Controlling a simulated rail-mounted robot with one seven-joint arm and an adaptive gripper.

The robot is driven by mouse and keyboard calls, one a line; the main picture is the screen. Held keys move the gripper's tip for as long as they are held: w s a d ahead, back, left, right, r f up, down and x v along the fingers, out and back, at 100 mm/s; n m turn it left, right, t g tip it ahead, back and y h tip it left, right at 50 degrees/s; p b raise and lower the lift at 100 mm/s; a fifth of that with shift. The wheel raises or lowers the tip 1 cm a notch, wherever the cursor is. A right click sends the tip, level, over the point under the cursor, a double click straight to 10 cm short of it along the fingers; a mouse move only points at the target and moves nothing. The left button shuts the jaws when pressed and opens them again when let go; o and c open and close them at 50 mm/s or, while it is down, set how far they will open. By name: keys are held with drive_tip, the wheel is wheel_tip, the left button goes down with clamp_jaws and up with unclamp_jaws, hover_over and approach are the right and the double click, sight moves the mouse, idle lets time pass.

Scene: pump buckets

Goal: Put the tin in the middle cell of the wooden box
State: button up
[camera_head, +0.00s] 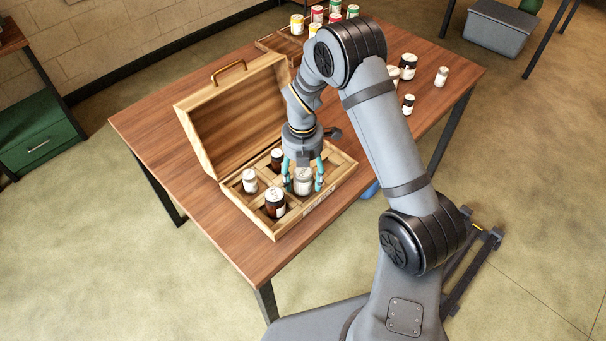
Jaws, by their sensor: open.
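The wooden box (232,211) stands open on the table, its lid (235,110) tilted up at the back. A pale grey tin (303,186) stands upright in the box, around its middle, between dark-topped bottles and the emptier right end. My gripper (304,187) points down over the tin, with one teal finger on each side of it. The fingers are open. The tin's top is partly hidden by the gripper, and I cannot tell whether the fingers touch it or whether it rests on the cell floor.
A dark bottle (275,204), a white jar (250,182) and another dark bottle (277,157) stand in the box's other cells. Several jars, including a dark one (408,66), stand at the table's back right. A tray (273,42) holds coloured tins behind the lid.

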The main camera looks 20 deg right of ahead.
wheel_tip(320, 180, up, 12)
drive_tip(key=shift+r, duration=0.15)
idle(0.3)
